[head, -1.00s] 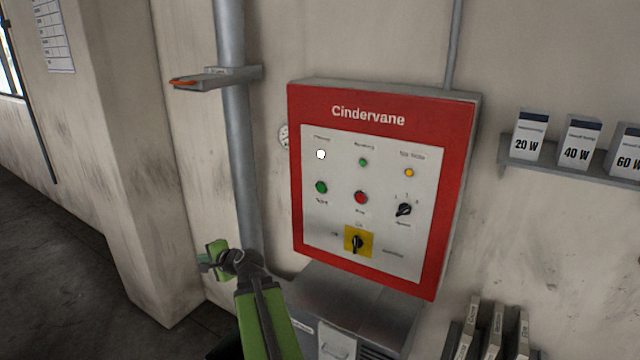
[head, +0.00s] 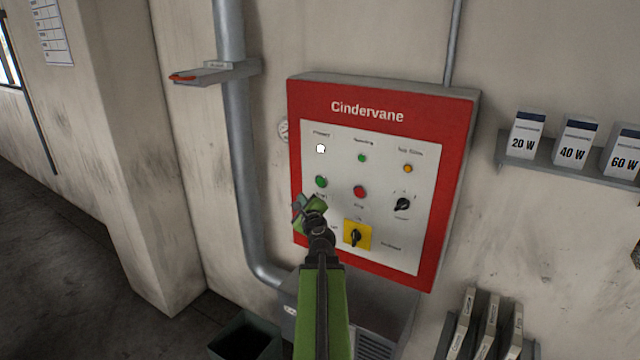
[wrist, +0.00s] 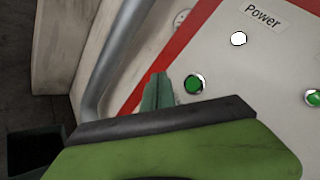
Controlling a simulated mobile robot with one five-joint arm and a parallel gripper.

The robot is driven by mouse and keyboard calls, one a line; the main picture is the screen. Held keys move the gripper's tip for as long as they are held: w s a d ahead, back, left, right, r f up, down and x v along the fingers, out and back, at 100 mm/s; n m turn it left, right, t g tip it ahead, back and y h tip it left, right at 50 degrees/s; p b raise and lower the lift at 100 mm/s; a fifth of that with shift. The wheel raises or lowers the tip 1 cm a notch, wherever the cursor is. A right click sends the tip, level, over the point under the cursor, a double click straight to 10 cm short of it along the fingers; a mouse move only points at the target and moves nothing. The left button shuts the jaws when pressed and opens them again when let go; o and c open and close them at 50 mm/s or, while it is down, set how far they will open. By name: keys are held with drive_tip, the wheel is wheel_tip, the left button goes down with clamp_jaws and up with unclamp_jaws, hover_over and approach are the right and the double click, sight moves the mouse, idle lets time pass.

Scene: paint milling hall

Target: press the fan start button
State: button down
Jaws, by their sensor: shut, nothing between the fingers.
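The control panel (head: 430,135) is a red-framed box marked Cindervane with a pale face. The green start button (head: 321,182) is at the left of its middle row, and it also shows in the wrist view (wrist: 194,84). My gripper (head: 300,207) is shut and empty, in front of the panel, just below and left of the green button in the head view. In the wrist view the fingertips (wrist: 158,88) lie just left of the green button. I cannot tell how far they are from the panel face. The button's label is partly hidden by my gripper.
A red stop button (head: 359,192), a black selector (head: 402,204) and a yellow-plated switch (head: 357,235) are close by. A white power lamp (head: 320,149) is above the green button. A grey pipe (head: 240,150) runs down the wall at the left. A dark bin (head: 245,336) stands below.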

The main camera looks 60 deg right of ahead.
sight(321, 182)
drive_tip(key=shift+d, duration=0.1)
drive_tip(key=d, duration=0.8)
drive_tip(key=shift+d, duration=0.25)
drive_tip(key=shift+d, duration=0.15)
idle(1.6)
drive_tip(key=shift+d, duration=0.3)
drive_tip(key=shift+d, duration=0.4)
idle(0.7)
drive_tip(key=shift+a, duration=0.85)
